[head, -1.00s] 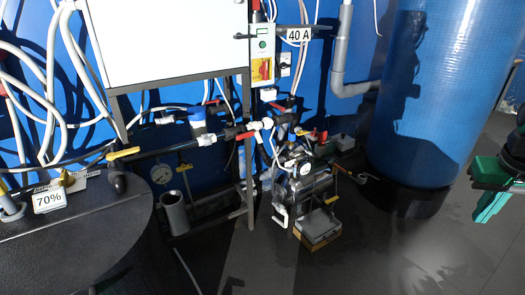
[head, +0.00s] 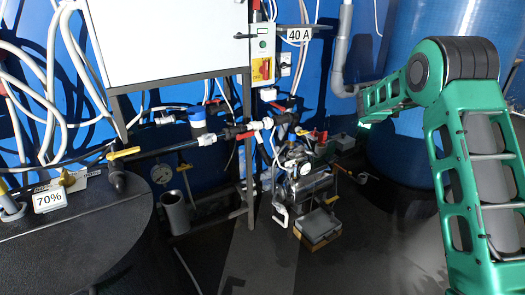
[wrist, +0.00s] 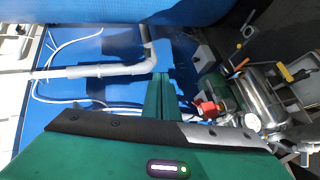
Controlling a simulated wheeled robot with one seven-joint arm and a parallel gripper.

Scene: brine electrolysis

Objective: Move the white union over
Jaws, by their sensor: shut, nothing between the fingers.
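A white union-like fitting (head: 207,140) sits in the dark pipe line below the blue filter housing, between the black pipe and the black fittings. A second white fitting (head: 256,126) is farther right on the same line, by the red-handled valve. I cannot tell for certain which one is the white union. My gripper (wrist: 161,78) is shut and empty in the wrist view, its green fingers together in front of the blue wall. It is not touching either fitting. In the head view my green arm reaches in from the right, well apart from the fittings; its fingers cannot be made out there.
A steel pump (head: 308,182) with a gauge stands on the floor, and also shows in the wrist view (wrist: 265,95). A grey pipe (wrist: 105,70) crosses near my fingers. The large blue tank (head: 400,140) is behind my arm. A black tank (head: 90,235) stands left. The front floor is clear.

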